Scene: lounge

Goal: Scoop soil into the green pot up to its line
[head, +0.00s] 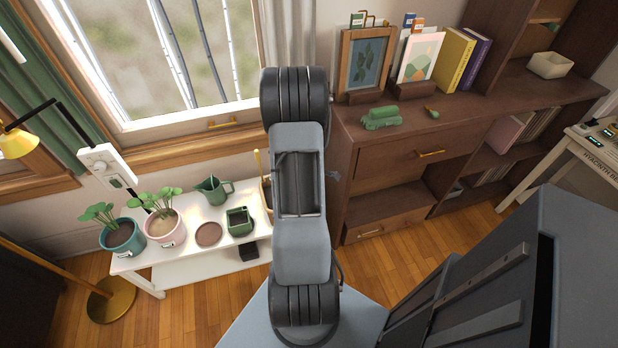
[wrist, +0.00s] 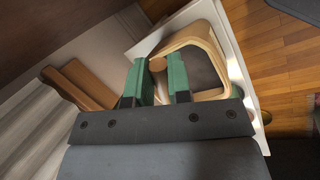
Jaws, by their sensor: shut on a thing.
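The small green pot (head: 240,222) stands on the white bench in the head view; its inside looks dark and no line can be made out. In the wrist view my gripper (wrist: 157,82) has its green fingers shut on a wooden handle (wrist: 157,64), with only its round end showing. The rest of the held tool is hidden. Right beside the fingers is a wooden tub (wrist: 212,46) with a dark inside, perhaps soil. In the head view my arm hides the gripper and most of the tub (head: 266,192).
On the white bench (head: 196,270) stand a plant in a teal pot (head: 122,239), a plant in a pink pot (head: 165,230), a brown saucer (head: 209,234) and a green watering can (head: 213,190). A thin yellow rod (head: 258,163) rises near the tub. A brown cabinet (head: 345,160) stands right.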

